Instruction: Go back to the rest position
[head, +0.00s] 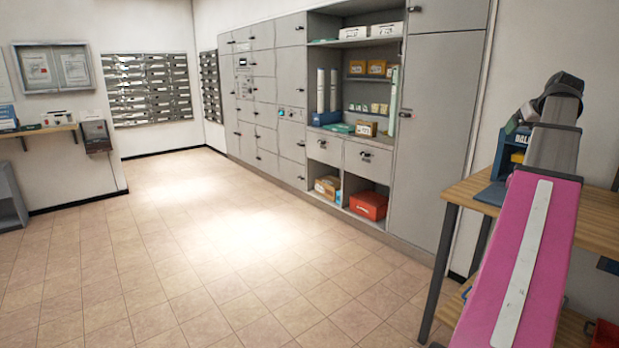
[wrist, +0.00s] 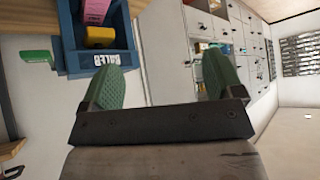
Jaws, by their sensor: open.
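My gripper (wrist: 160,88) shows in the wrist view with two green textured finger pads spread well apart. It is open and nothing is between the pads. In the head view my pink arm reaches up at the right, and its end hides part of the wooden table (head: 464,188). A blue bin (head: 497,178) stands on that table beside the arm. The blue bin also shows in the wrist view (wrist: 75,62), with a yellow thing (wrist: 101,37) and a pink thing (wrist: 96,10) in it.
Grey lockers (head: 268,90) and open shelves (head: 352,88) line the back right wall. A red box (head: 368,205) sits in a low cubby. A wooden wall shelf (head: 40,130) is at the left. The tiled floor (head: 190,235) in the middle is clear.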

